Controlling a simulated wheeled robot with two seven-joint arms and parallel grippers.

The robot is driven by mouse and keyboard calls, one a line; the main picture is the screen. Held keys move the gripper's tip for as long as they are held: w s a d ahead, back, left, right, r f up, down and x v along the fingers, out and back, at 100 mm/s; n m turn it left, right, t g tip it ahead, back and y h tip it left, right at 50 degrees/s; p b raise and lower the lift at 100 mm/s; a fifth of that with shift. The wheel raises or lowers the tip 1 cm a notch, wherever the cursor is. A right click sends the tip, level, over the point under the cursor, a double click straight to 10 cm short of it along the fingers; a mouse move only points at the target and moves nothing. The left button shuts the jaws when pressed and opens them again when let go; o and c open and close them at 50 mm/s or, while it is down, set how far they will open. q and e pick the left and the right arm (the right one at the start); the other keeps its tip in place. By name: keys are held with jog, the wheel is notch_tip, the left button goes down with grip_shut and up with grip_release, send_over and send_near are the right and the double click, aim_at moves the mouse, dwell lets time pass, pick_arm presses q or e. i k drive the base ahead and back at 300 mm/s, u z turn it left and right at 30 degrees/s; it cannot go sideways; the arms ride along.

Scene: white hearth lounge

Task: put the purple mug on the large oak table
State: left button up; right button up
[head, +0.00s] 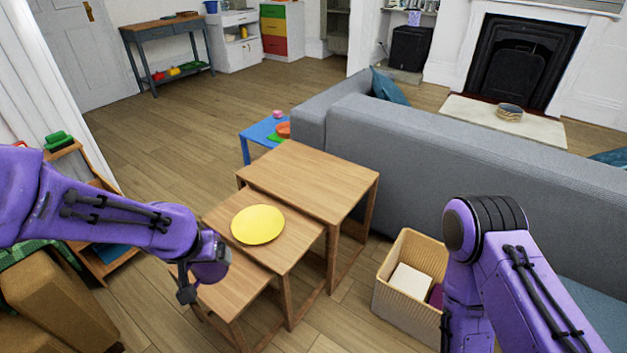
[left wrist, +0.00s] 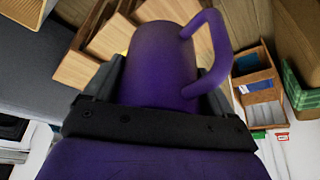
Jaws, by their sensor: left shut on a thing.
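The purple mug (left wrist: 160,62) fills the middle of the left wrist view, its handle (left wrist: 215,50) to the right. My left gripper (left wrist: 163,85) is shut on its body. In the head view my left gripper (head: 188,288) is above the smallest oak table, left of the yellow plate; there the mug is hard to tell from my purple arm. The large oak table (head: 312,182), the tallest of three nesting tables, stands behind and right of the gripper, its top bare. My right arm shows at the right, but its gripper is out of view.
The yellow plate (head: 258,224) lies on the middle oak table (head: 296,248); the small oak table (head: 238,292) is in front. A grey sofa (head: 400,150) stands right of the large table. A wicker basket (head: 398,302) stands on the floor, and a blue low table (head: 257,131) behind.

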aim_at(281, 170)
jog(key=z, duration=0.6)
jog(key=i, duration=1.45)
jog(key=u, duration=0.3)
